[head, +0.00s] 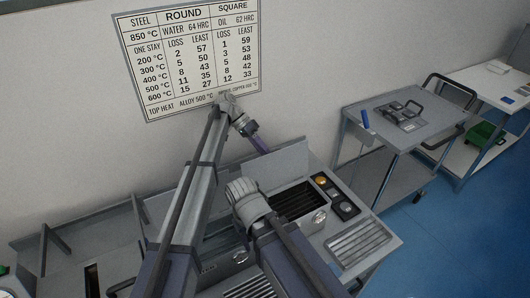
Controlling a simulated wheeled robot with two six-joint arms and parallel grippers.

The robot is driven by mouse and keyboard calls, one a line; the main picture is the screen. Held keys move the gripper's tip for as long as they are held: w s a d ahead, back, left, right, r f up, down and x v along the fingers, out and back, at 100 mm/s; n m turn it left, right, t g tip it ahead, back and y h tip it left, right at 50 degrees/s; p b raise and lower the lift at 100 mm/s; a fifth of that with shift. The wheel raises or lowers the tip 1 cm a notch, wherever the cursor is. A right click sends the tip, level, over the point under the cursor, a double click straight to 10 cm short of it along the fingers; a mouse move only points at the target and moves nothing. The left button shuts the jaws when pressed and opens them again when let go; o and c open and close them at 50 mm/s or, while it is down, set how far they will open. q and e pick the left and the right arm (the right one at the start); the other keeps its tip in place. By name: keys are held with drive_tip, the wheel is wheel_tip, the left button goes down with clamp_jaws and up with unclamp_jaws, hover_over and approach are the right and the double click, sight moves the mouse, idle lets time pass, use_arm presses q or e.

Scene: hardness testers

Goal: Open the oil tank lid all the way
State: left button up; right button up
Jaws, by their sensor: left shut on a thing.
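A grey lid (284,160) stands raised along the back of a metal tank, whose dark slotted opening (296,202) shows below it. I take this to be the oil tank; no label on it is readable. My left arm reaches up in front of the wall chart and bends down toward the lid. My left gripper (262,148) is small and partly hidden at the lid's upper left edge, shut on the lid there. My right arm's bent joint covers the left part of the tank, and its gripper is not visible.
A panel with a yellow button and dark knobs (335,196) lies right of the opening, with a slotted plate (358,241) in front. A grey cart (400,125) stands at right, with blue floor (445,225) open before it. The wall chart (190,52) hangs behind.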

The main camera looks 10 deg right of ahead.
use_arm(q)
drive_tip(key=shift+r, duration=0.1)
drive_tip(key=p+v, duration=0.5)
drive_tip(key=v, duration=0.2)
drive_tip(key=shift+w+a+r+p, duration=0.15)
drive_tip(key=shift+a+r+p, duration=0.1)
drive_tip(key=shift+p, duration=0.15)
drive_tip(key=shift+r, duration=0.1)
